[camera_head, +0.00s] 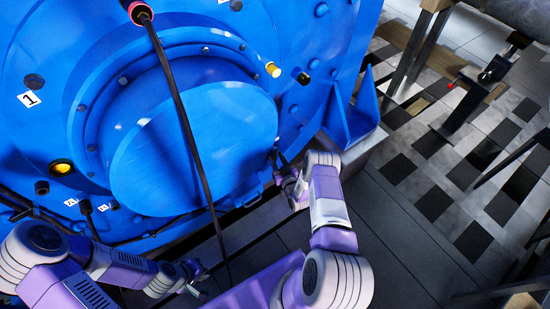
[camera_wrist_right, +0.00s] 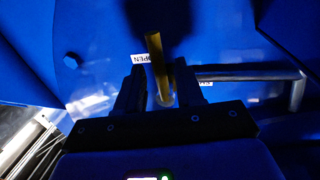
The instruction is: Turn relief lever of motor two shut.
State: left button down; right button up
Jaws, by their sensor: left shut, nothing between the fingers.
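The relief lever (camera_wrist_right: 154,52) is a slim brass-coloured rod in the right wrist view, in front of a dark blue surface. A white label reading OPEN (camera_wrist_right: 147,58) is beside it. My right gripper (camera_wrist_right: 159,72) has its fingers apart, with the rod between them and gaps at both sides. In the head view, my right gripper (camera_head: 287,180) is at the lower right edge of the big blue motor (camera_head: 195,140), and the lever there is hidden. My left gripper (camera_head: 192,268) is shut and empty below the motor.
A black cable (camera_head: 182,115) hangs across the motor's front from a red-ringed plug (camera_head: 140,12). A plate marked 1 (camera_head: 30,99) is at the motor's left. A horizontal bar (camera_wrist_right: 245,73) and second white label (camera_wrist_right: 206,84) lie right of the lever. Tiled floor (camera_head: 440,190) is at right.

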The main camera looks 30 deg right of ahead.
jog(key=shift+w+d+b, duration=0.15)
jog(key=shift+w+b, duration=0.15)
jog(key=shift+w, duration=0.9)
grip_shut()
